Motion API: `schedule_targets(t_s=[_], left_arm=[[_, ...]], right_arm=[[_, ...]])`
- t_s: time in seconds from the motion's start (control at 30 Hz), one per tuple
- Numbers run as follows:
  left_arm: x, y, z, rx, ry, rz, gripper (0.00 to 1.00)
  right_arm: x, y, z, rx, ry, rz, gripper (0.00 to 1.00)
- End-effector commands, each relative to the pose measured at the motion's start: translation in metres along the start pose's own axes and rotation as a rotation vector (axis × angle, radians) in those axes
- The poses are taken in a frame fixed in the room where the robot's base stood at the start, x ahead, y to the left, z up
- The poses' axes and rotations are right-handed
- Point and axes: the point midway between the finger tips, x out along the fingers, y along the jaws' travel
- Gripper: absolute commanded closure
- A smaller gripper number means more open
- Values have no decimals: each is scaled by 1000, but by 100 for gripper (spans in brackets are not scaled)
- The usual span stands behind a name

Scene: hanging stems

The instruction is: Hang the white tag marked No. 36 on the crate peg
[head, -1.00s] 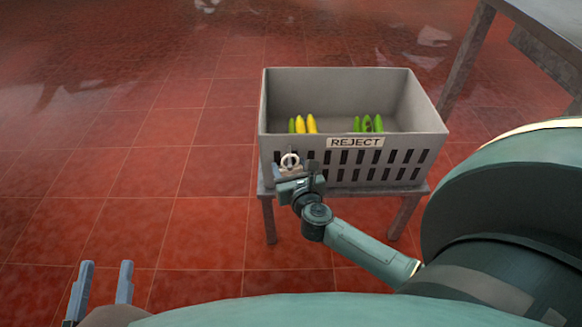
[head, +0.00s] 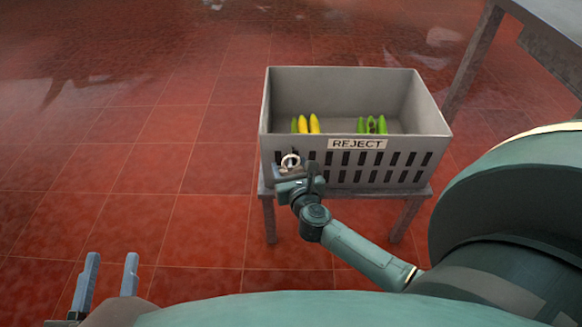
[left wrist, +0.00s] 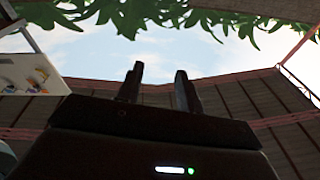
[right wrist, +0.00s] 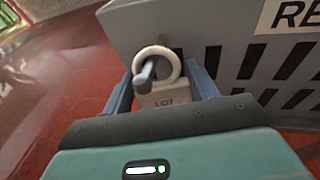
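The white tag (right wrist: 165,98) shows close up in the right wrist view, with small dark lettering like "LOT"; no number is legible. Its ring (right wrist: 158,64) is around the grey crate peg (right wrist: 145,76), whose end points out through it toward the camera. The ring also shows at the crate's front left in the head view (head: 290,161). My right gripper (right wrist: 163,82) has its fingers apart, one on each side of the tag; a gap shows on the left. My left gripper (head: 110,272) is open and empty, far left of the crate.
The grey crate (head: 408,150) marked REJECT stands on a low stand (head: 408,215), with yellow and green produce inside. A metal table (head: 545,45) is at the upper right. Red tiled floor is clear on the left.

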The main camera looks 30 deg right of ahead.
Motion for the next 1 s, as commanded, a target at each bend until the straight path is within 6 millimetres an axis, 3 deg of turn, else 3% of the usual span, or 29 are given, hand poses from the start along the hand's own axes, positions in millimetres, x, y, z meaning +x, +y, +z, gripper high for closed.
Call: schedule_targets(t_s=[0.27,0.53,0.7,1.0], left_arm=[[0,0,0,1,1,-1,64],[1,-1,-3,3,1,-1,64],[3,-4,-17,40,-1,-2,64],[-6,-15,-3,31,-201,-39,64]], right_arm=[[0,0,0,0,0,0,19],[-1,0,4,0,0,0,19],[-6,0,30,1,-1,0,19],[-18,0,84,0,-1,1,19]])
